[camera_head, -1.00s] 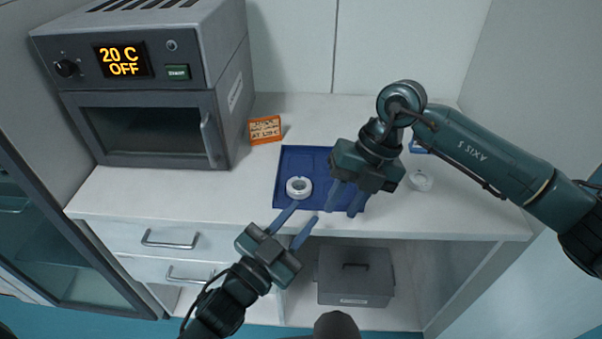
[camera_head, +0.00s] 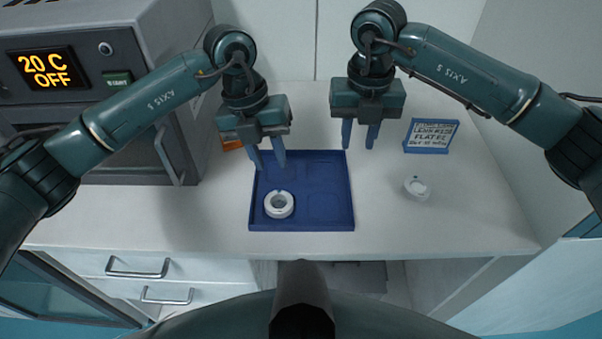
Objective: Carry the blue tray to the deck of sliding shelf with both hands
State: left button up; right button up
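The blue tray (camera_head: 325,215) lies flat on the white bench top, near its front edge. A white ring-shaped part (camera_head: 279,204) sits in the tray's front left area. My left gripper (camera_head: 266,166) is over the tray's back left corner, fingers apart and pointing down, with nothing between them. My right gripper (camera_head: 358,146) is just beyond the tray's back right corner, fingers apart and empty. I cannot tell whether any fingertip touches the tray. I cannot make out the sliding shelf's deck.
An oven reading 20 C OFF (camera_head: 45,68) stands on the left. A blue-framed sign (camera_head: 431,136) and a small white part (camera_head: 417,187) are right of the tray. An orange sign (camera_head: 231,144) is partly hidden behind my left gripper. Drawers (camera_head: 140,268) are below.

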aim_at(317, 181)
pick_arm(q)
jog(key=w+a, duration=0.1)
jog(key=w+a+r+y, duration=0.1)
jog(key=a, duration=0.1)
jog(key=w+a+r+n+t+y, duration=0.1)
jog(key=shift+w+a+r, duration=0.15)
jog(key=shift+w+r, duration=0.05)
pick_arm(e)
jog(key=shift+w+r, duration=0.1)
jog(key=shift+w, duration=0.25)
